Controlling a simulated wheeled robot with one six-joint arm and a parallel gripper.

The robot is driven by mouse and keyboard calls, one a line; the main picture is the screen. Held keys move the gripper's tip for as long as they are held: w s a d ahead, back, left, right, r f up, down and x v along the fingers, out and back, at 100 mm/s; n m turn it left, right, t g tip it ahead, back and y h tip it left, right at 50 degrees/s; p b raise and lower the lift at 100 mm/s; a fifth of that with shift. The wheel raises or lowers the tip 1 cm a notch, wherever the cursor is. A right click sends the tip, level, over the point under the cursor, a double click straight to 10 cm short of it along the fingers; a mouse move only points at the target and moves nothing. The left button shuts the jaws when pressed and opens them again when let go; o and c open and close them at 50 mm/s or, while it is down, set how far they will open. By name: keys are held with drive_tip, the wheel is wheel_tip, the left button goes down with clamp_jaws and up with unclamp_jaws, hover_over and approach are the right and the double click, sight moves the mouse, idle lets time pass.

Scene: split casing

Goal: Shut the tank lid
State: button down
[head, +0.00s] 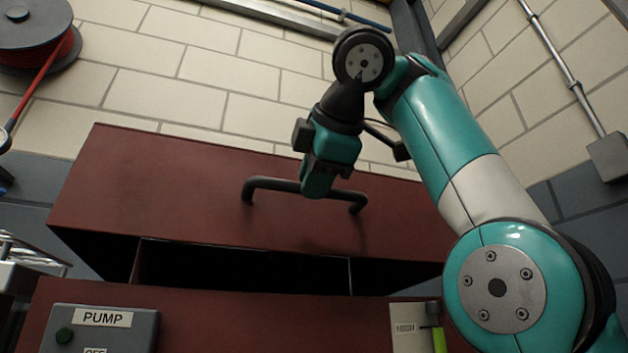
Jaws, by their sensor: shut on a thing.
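The tank lid (160,195) is a dark red panel with a black bar handle (268,184) on its face. The lid stands raised above the red tank body (260,315), and a dark gap shows between them. My gripper (318,190) is teal and black and is shut on the handle, right of the handle's middle. The gripper hides that part of the handle, and its fingertips are hard to make out. The inside of the tank is too dark to see into.
A grey pump control box (105,328) is on the tank front at lower left. A red hose reel (30,35) hangs at upper left. A brick wall stands behind.

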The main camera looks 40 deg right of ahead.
drive_tip(key=c, duration=1.9)
unclamp_jaws()
drive_tip(key=f+b, duration=0.4)
drive_tip(key=f, duration=0.1)
drive_tip(key=f+b, duration=0.2)
drive_tip(key=f, duration=0.1)
drive_tip(key=shift+w+d, duration=0.1)
drive_tip(key=shift+w, duration=0.2)
drive_tip(key=shift+o, duration=1)
drive_tip(key=shift+w+f, duration=0.1)
drive_tip(key=shift+f, duration=0.05)
drive_tip(key=shift+d, duration=0.1)
drive_tip(key=o, duration=0.6)
drive_tip(key=shift+o, duration=0.2)
drive_tip(key=p, duration=0.4)
approach(312, 237)
wheel_tip(312, 237, down, 2)
drive_tip(key=s+a, duration=0.2)
drive_tip(key=shift+a, duration=0.2)
